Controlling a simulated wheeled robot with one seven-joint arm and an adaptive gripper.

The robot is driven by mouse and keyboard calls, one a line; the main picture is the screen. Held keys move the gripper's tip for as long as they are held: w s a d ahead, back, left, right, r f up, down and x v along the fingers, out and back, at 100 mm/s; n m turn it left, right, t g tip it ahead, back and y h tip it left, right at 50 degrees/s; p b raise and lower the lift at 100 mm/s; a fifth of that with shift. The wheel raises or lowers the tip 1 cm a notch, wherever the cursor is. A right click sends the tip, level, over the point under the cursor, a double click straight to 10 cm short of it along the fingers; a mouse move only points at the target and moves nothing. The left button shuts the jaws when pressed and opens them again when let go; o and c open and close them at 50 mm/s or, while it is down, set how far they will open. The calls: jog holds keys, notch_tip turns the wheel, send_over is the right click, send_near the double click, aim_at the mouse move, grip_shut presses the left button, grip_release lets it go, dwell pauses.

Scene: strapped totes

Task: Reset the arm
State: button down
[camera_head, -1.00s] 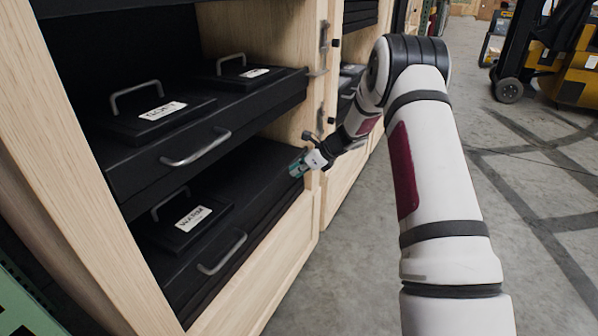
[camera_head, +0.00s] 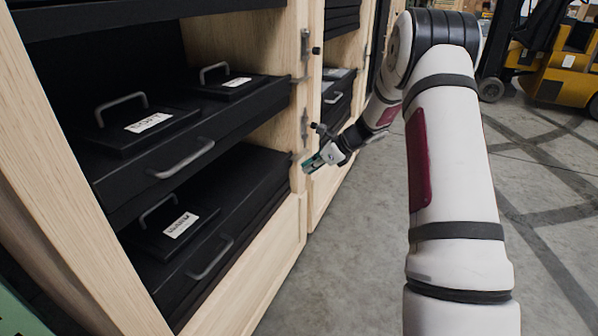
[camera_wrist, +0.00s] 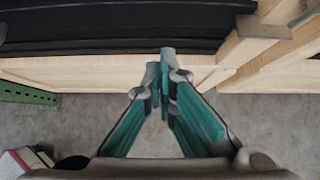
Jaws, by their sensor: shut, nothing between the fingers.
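My gripper (camera_head: 314,163) is at the end of my white arm, just in front of the right post of the wooden cabinet (camera_head: 243,38). In the wrist view, my gripper (camera_wrist: 160,66) shows teal fingers with their tips together and nothing between them. Below and beyond the fingers are the cabinet's pale front edge (camera_wrist: 85,72) and grey floor. Whether the gripper touches the cabinet post cannot be told.
Black drawers with handles fill the cabinet; the upper drawer (camera_head: 125,180) and the lower drawer (camera_head: 265,190) stick out. Lidded black boxes with labels sit on them. A yellow forklift (camera_head: 555,80) stands at the back right. The floor (camera_head: 370,260) in front is open.

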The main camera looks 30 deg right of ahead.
jog(key=shift+v, duration=0.85)
jog(key=s+a+r+n+g, duration=0.4)
jog(key=s+a+r+n, duration=1)
jog(key=s+a+r, duration=0.45)
jog(key=s+f+n+g+h, duration=0.1)
jog(key=s+n+h, duration=0.2)
jog(key=s+n, duration=0.8)
jog(key=s+n+g+h, duration=0.1)
jog(key=s+n+h, duration=0.2)
jog(key=s, duration=1.7)
notch_tip(320, 180, up, 20)
jog(key=t+p, duration=0.3)
jog(key=p, duration=1.5)
jog(key=shift+a, duration=0.35)
jog(key=shift+w+d+f, duration=0.1)
jog(key=shift+w, duration=0.05)
